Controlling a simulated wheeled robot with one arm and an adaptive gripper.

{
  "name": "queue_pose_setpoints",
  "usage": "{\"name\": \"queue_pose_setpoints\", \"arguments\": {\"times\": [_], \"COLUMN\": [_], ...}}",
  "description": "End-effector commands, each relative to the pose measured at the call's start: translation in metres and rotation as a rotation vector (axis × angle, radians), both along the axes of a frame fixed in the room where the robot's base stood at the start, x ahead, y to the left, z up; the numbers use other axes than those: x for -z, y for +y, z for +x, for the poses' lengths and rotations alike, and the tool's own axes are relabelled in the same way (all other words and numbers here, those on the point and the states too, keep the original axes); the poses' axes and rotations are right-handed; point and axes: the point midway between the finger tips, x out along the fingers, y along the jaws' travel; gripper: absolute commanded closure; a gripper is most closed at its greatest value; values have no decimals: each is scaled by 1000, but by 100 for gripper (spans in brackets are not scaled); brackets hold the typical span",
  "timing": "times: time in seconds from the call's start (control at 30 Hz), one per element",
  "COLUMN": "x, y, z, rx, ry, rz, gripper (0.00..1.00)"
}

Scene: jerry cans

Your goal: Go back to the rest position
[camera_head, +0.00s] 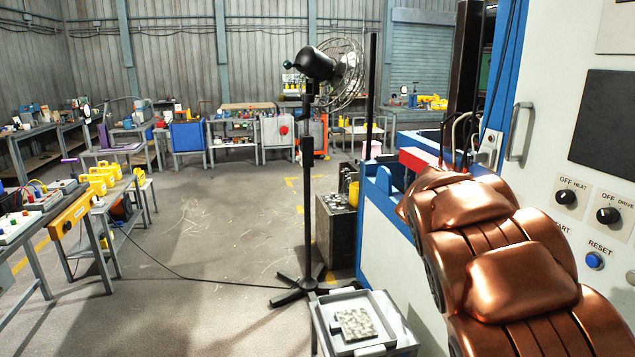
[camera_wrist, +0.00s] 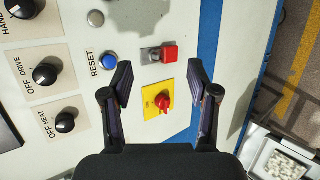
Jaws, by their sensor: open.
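My gripper (camera_wrist: 160,76) is open and empty in the wrist view, its two dark fingers spread apart. It faces a white control panel (camera_wrist: 80,125). A red rotary switch on a yellow plate (camera_wrist: 152,118) shows between the fingers. I cannot tell how far the fingers are from the panel; no contact shows. In the head view, my copper arm fills the lower right and hides part of the machine; my gripper is out of sight there.
The machine's white front (camera_head: 555,130) stands close at the right. A low stand with a metal tray (camera_head: 333,304) is at its foot, beside a pedestal fan (camera_head: 307,180). A bench (camera_head: 70,215) with yellow items is at the left. A cable crosses the open floor (camera_head: 200,225).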

Motion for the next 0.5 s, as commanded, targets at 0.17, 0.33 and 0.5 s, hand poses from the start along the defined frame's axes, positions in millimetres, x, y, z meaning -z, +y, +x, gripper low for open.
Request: {"name": "queue_pose_setpoints", "arguments": {"times": [0.17,0.33,0.5], "x": [19,41,63], "y": [23,53,90], "z": [-57,-108,-155], "rx": [50,89,118], "ry": [-14,-26,-36], "rz": [152,301,453], "gripper": [40,40,40]}}
